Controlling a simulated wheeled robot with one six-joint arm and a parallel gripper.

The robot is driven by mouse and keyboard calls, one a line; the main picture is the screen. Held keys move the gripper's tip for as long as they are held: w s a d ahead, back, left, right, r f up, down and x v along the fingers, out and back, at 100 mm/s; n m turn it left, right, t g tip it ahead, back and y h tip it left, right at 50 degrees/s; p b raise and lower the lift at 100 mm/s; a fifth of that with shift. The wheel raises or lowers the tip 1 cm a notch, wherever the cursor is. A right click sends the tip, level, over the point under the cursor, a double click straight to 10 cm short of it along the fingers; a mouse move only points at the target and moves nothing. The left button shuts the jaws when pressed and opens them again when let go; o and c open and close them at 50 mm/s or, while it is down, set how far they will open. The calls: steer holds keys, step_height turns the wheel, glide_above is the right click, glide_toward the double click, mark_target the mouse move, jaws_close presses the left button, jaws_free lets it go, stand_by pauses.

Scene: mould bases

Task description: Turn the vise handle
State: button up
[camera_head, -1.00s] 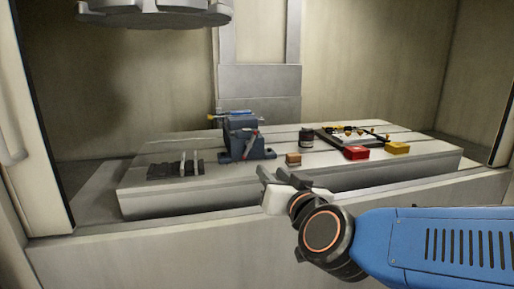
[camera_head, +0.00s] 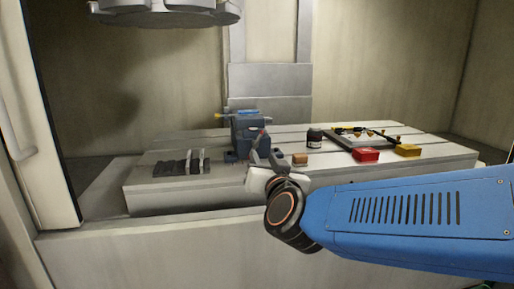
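The blue-grey vise (camera_head: 244,124) stands upright on the slotted machine table (camera_head: 160,203), left of the table's middle. Its handle (camera_head: 258,130), a thin bar with a reddish end, shows on the vise's front face; its lower part is hidden by my gripper. My gripper (camera_head: 266,153) is in front of the vise's lower right side, just below the handle. Its two fingers point up and stand apart, with nothing seen between them. I cannot tell whether a finger touches the handle.
A small brown block (camera_head: 300,160) sits close to the right of my gripper. A dark jar (camera_head: 315,137), a red box (camera_head: 366,155), a yellow box (camera_head: 407,150) and a tool tray (camera_head: 340,143) are farther right. Dark slotted blocks (camera_head: 172,168) lie left. A round machine head (camera_head: 165,12) hangs above.

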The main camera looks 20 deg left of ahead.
mark_target(257, 147)
steer(key=x, duration=0.9)
steer(key=shift+w+a, duration=0.25)
steer(key=shift+w, duration=0.1)
jaws_close()
